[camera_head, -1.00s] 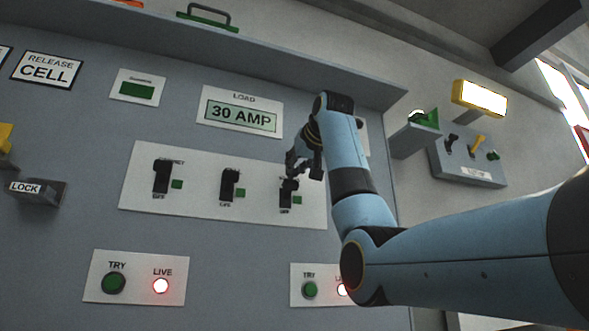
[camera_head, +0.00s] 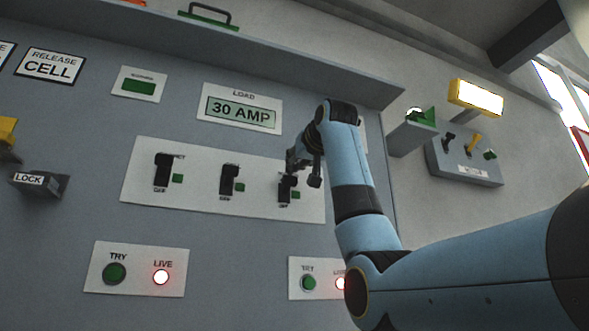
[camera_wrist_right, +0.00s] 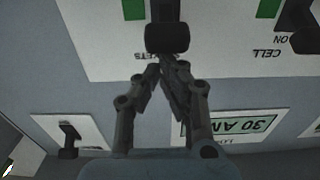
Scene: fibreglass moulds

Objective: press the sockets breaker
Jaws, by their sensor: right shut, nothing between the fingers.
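The sockets breaker (camera_head: 285,190) is the rightmost of three black breakers on the white plate of the grey panel. In the wrist view, which is upside down, its black lever (camera_wrist_right: 167,38) stands just beyond my fingertips, beside a partly hidden label ending in "KETS". My right gripper (camera_head: 297,164) is shut and empty, at the upper end of this breaker. The fingertips (camera_wrist_right: 165,68) meet close to the lever; whether they touch it I cannot tell. My left gripper is not in view.
The other breakers (camera_head: 162,172) (camera_head: 229,181) stand to the left. A load display (camera_head: 241,112) above reads 30 AMP. Below are TRY buttons (camera_head: 114,272) and lit red LIVE lamps (camera_head: 161,277). A LOCK block (camera_head: 38,184) juts out at left, and a grey box (camera_head: 465,155) hangs at right.

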